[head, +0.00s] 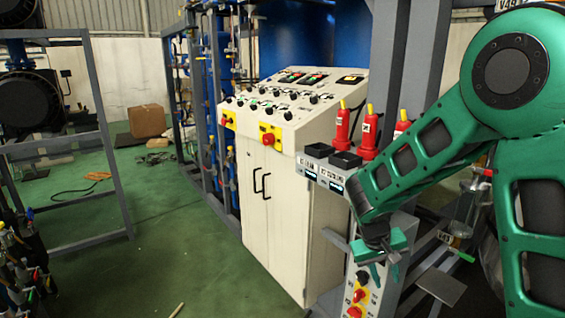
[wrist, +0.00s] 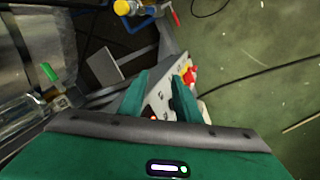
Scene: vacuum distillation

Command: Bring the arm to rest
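My green arm reaches in from the right of the head view and bends down at its wrist. My gripper (head: 386,273) points down in front of the narrow grey panel (head: 378,290) with red and black knobs. In the wrist view the two green fingers of my gripper (wrist: 160,97) stand apart, with part of a panel visible between and beyond them. Nothing is held between them. I cannot tell exactly how far the fingertips are from the panel.
A white control cabinet (head: 285,205) stands left of my arm. Red bottles with yellow tops (head: 369,135) and black trays (head: 345,160) sit on a grey shelf beside my forearm. Grey posts (head: 425,60) rise behind. Green floor (head: 180,260) is open at the left; a cardboard box (head: 147,121) lies farther back.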

